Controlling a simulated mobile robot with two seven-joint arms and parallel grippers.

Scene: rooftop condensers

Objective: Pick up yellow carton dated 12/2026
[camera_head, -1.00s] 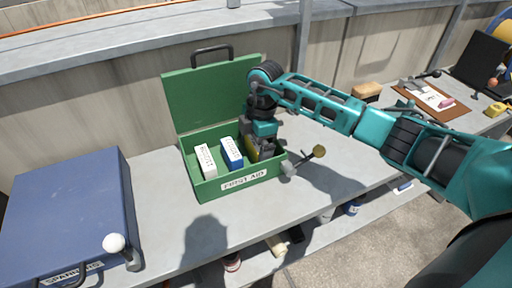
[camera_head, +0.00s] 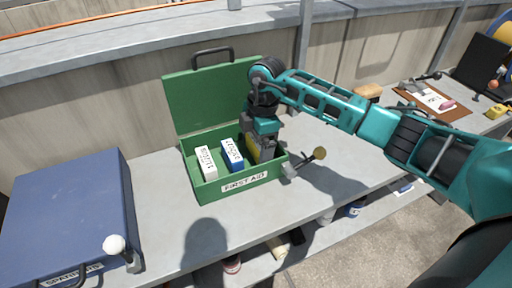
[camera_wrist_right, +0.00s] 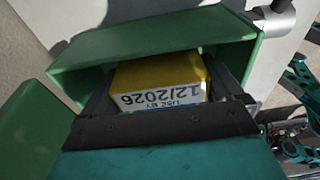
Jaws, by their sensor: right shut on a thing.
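A green first aid box (camera_head: 243,183) stands open on the grey bench, its lid (camera_head: 213,97) raised at the back. A white carton (camera_head: 206,161) and a blue and white carton (camera_head: 231,155) stand inside it, side by side. My right gripper (camera_head: 258,152) reaches down into the box's right part. It is shut on the yellow carton (camera_head: 251,153), mostly hidden by the gripper in the head view. In the right wrist view the yellow carton (camera_wrist_right: 160,75) sits between the fingers, its white label reading 12/2026 upside down. My left gripper is not in view.
A tan block (camera_head: 369,91) and a brown clipboard (camera_head: 432,101) lie farther right. Bare bench lies left of the box.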

